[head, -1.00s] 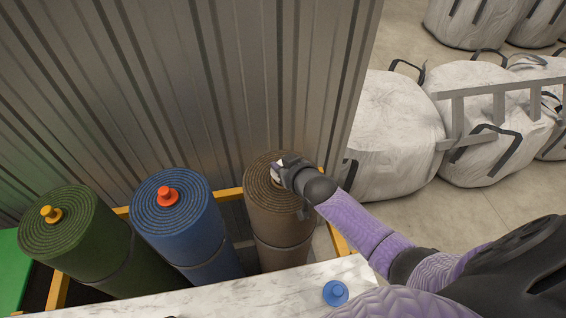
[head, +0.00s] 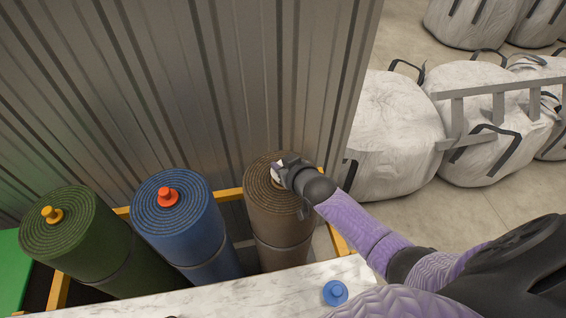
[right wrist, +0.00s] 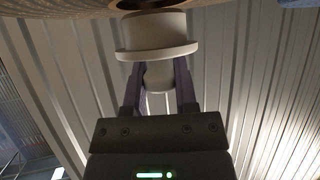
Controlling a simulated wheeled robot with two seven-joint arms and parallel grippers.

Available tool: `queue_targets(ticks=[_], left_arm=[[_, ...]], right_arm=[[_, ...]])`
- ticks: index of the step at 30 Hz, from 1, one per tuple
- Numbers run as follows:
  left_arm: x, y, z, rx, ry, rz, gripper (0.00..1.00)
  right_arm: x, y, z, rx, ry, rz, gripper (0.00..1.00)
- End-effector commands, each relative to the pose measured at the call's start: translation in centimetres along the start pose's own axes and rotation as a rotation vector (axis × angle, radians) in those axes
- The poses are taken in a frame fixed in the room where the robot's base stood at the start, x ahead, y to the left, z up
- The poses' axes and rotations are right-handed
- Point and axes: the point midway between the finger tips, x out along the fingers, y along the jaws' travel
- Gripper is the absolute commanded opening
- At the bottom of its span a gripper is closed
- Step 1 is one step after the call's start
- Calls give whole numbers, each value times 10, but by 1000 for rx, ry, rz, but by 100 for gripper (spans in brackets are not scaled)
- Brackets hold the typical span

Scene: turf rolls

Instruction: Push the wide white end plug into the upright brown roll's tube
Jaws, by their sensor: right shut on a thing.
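The upright brown roll (head: 278,222) stands at the right end of the row of rolls. My right gripper (head: 280,174) is just over its top face, shut on the white end plug (head: 276,176). In the right wrist view the plug (right wrist: 157,36) has a wide body, a broader flange and a knob between my fingers (right wrist: 158,78). Its body points at the dark tube mouth (right wrist: 146,4) of the brown roll. The flange stands clear of the roll's face. Whether the plug's tip is inside the mouth I cannot tell. My left gripper is not in view.
A blue roll (head: 185,235) with a red plug and a green roll (head: 90,250) with an orange plug stand to the left in a yellow frame (head: 231,194). A blue plug (head: 335,292) lies on the marble top (head: 245,298). A corrugated wall (head: 200,90) rises behind.

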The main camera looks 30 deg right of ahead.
Motion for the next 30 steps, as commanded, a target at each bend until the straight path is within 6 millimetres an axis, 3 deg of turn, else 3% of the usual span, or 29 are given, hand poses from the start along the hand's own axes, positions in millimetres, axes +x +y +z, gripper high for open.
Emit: queue_targets(ticks=[30], left_arm=[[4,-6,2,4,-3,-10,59]], right_arm=[[3,0,6,0,0,0,0]])
